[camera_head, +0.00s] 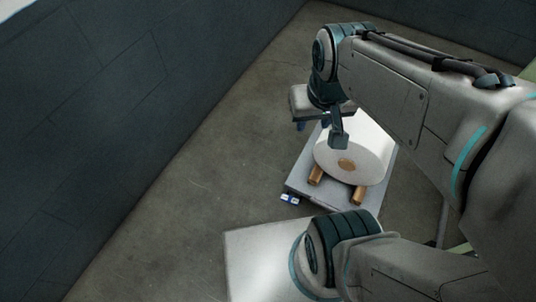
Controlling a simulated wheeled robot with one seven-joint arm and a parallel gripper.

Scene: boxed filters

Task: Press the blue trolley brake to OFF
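The trolley (300,184) is a low grey platform on the floor, set at an angle in the middle of the view. A small blue and white piece (290,198), which looks like the blue brake, sits at its near left corner. It is too small to read its OFF marking or its position. My gripper (338,138) hangs above the trolley, up and to the right of the blue piece and apart from it. It overlaps the roll's left side in the picture. I cannot tell whether its fingers are open or shut.
A large white roll (372,150) lies on the trolley on wooden supports (358,195). A dark wall (110,110) runs along the left. The concrete floor (200,190) left of the trolley is clear.

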